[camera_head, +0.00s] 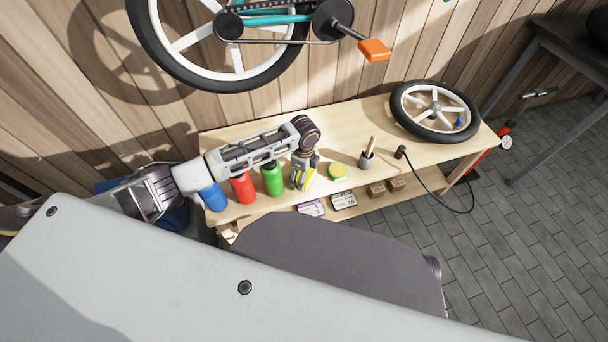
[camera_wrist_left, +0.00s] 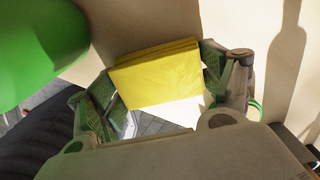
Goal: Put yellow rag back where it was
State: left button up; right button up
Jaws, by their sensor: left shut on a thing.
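The yellow rag (camera_wrist_left: 156,75) is a folded yellow block between the fingers of my left gripper (camera_wrist_left: 160,90) in the left wrist view. The gripper is shut on it. In the head view my left gripper (camera_head: 301,178) points down near the front edge of the workbench (camera_head: 330,133), and a bit of the yellow rag (camera_head: 309,173) shows at its fingers. The gripper is just right of the green bottle. I cannot tell whether the rag touches the bench. My right gripper is not in view.
A green bottle (camera_head: 272,178), red bottle (camera_head: 243,187) and blue bottle (camera_head: 214,197) stand left of the gripper. A green-yellow round tin (camera_head: 337,171) and a small grey cup (camera_head: 367,159) stand right. A wheel (camera_head: 434,108) lies at the bench's right end. Small boxes sit on the lower shelf (camera_head: 420,180).

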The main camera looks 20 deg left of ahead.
pick_arm(q)
jog(key=shift+f, duration=0.1)
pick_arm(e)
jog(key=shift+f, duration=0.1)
pick_arm(q)
jog(key=o, duration=0.9)
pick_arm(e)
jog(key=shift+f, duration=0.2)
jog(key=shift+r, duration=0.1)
pick_arm(q)
jog(key=shift+r, duration=0.7)
notch_tip(320, 180, up, 5)
jog(key=shift+f+p, duration=0.1)
jog(key=shift+p, duration=0.85)
jog(key=shift+r+p, duration=0.8)
jog(key=shift+r, duration=2.25)
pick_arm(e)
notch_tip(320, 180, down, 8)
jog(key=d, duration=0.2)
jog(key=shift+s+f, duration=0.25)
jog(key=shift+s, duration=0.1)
